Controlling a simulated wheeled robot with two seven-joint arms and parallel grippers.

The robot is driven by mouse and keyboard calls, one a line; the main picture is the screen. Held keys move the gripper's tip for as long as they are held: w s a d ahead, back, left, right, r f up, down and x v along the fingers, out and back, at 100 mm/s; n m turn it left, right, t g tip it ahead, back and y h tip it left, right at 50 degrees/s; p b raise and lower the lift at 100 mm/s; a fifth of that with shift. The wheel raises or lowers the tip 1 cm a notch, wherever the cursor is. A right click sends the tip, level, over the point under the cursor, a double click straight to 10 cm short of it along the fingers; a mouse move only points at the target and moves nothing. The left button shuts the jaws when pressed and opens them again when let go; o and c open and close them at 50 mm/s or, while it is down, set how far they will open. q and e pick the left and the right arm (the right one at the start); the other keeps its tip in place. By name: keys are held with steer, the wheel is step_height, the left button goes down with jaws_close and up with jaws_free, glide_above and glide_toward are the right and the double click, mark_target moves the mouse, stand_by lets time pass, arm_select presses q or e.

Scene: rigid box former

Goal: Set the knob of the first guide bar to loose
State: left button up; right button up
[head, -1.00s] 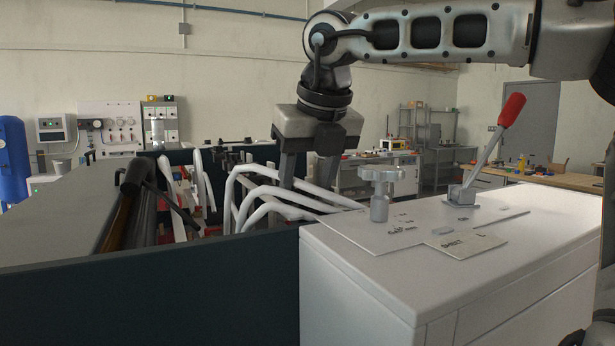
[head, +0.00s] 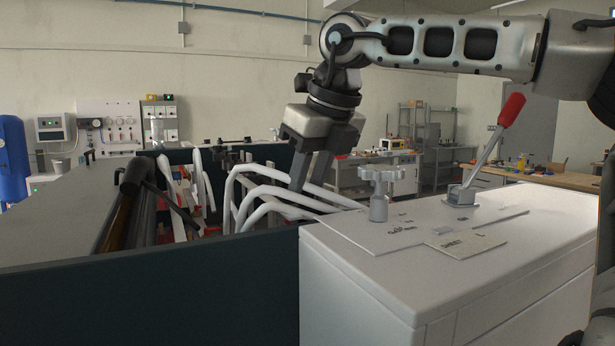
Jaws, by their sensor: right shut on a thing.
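My right gripper (head: 307,180) reaches down into the machine from above, with its wrist tilted. Its two fingers go down among the white bent guide bars (head: 262,191), and their tips are hidden behind the nearest bars. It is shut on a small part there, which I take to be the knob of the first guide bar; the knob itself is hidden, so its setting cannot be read. My left gripper is out of view.
A white cabinet (head: 372,288) stands at front right, bearing a grey star-shaped handle (head: 379,190) and a red-tipped lever (head: 510,110), both close to my right arm. A dark machine wall (head: 150,300) runs along the front. A black-capped roller (head: 132,178) lies to the left.

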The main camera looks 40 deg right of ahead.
steer(key=n+y, duration=0.1)
steer(key=n, duration=0.3)
steer(key=shift+d+n+y, duration=0.2)
steer(key=shift+n+y, duration=0.1)
steer(key=shift+y, duration=0.1)
steer(key=n, duration=0.2)
steer(key=n+g+y, duration=0.1)
steer(key=shift+w+d+n, duration=0.15)
steer(key=shift+n, duration=0.25)
steer(key=n+g+y, duration=0.1)
steer(key=n, duration=0.2)
steer(key=shift+w+d, duration=0.1)
steer(key=shift+w+n+g+y, duration=0.1)
steer(key=shift+n+g+y, duration=0.35)
steer(key=shift+n, duration=1.65)
steer(key=shift+g, duration=0.25)
steer(key=o, duration=1)
steer(key=shift+v, duration=3.85)
